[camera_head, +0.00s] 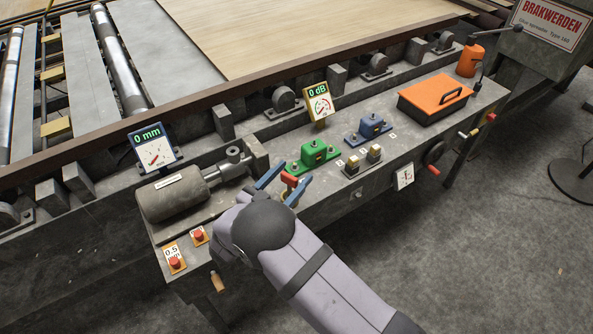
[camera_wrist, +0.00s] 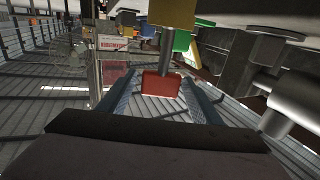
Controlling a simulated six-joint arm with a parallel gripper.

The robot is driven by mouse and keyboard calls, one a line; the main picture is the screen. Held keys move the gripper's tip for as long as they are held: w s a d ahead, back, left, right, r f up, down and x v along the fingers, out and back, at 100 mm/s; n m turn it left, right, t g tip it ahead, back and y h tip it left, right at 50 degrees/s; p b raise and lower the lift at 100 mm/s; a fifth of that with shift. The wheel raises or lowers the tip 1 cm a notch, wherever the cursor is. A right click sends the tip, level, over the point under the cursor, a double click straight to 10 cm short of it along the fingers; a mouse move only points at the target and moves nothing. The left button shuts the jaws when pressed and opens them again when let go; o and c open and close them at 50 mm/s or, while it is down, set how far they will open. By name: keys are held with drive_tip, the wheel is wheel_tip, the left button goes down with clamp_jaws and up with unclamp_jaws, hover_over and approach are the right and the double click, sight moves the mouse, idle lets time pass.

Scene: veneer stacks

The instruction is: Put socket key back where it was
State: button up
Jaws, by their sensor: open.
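A red block-shaped handle (camera_head: 289,180) with a metal shaft, which looks like the socket key, is at the bench's middle, by the green block (camera_head: 313,153). In the wrist view the red handle (camera_wrist: 161,84) lies between the two blue fingers, with its shaft (camera_wrist: 166,50) running up to a yellow block (camera_wrist: 172,12). My gripper (camera_head: 283,185) is open, its fingers on either side of the handle with gaps visible. Whether the shaft's end sits in anything is unclear.
A grey motor (camera_head: 175,197) lies left of my gripper. A blue block (camera_head: 375,127), two small brass-topped pieces (camera_head: 363,160) and an orange-lidded box (camera_head: 435,98) stand to the right. Dials (camera_head: 150,148) line the back. The floor in front is clear.

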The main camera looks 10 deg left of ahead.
drive_tip(key=b+v, duration=0.1)
drive_tip(key=v, duration=0.8)
drive_tip(key=shift+w, duration=0.1)
